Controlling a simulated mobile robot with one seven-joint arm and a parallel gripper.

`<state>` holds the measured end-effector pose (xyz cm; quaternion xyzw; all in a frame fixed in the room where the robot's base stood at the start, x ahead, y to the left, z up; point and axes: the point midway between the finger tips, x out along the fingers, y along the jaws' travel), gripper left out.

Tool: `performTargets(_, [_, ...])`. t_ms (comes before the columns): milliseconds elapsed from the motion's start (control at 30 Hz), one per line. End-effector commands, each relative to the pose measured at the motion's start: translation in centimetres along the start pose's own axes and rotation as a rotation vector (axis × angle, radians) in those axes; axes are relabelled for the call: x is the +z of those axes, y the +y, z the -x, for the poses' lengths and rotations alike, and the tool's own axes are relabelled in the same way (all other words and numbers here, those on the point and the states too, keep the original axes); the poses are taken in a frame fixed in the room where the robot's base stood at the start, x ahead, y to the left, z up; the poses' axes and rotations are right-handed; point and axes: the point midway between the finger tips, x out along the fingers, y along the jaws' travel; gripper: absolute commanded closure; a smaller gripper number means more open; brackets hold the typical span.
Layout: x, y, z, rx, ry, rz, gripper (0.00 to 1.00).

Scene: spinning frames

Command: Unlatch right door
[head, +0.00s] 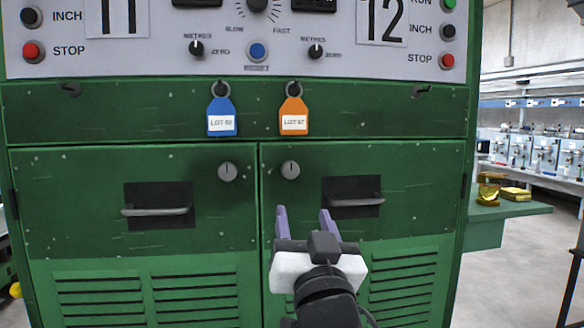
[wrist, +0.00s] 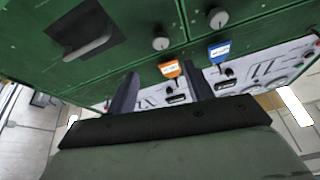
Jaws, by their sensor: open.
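The green cabinet has a right door (head: 405,220) and a left door (head: 80,230), both flush in the frame. A round grey latch knob (head: 290,170) sits at the right door's upper left corner, its dark mark near vertical. A bar handle (head: 357,202) lies in a dark recess to its right. My gripper (head: 304,216) is open and empty in front of the right door, below the knob in the head view. The wrist view is turned over: the right door's knob (wrist: 161,44) shows beyond my fingertips (wrist: 158,72), apart from them.
The left door has a matching knob (head: 228,172) and handle (head: 155,210). A blue tag (head: 221,118) and an orange tag (head: 293,117) hang above the doors. A control panel (head: 258,50) spans the top. A green side shelf (head: 510,210) juts out at the right.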

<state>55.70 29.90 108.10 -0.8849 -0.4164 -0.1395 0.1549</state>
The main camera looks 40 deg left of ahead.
Motion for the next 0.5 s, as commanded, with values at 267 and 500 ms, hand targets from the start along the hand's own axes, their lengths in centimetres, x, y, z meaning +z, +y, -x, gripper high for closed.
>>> performTargets(267, [-0.5, -0.1, -1.4, 0.001, -0.004, -0.001, 0.48])
performTargets(500, [-0.6, -0.2, -2.1, 0.001, -0.002, -0.002, 0.48])
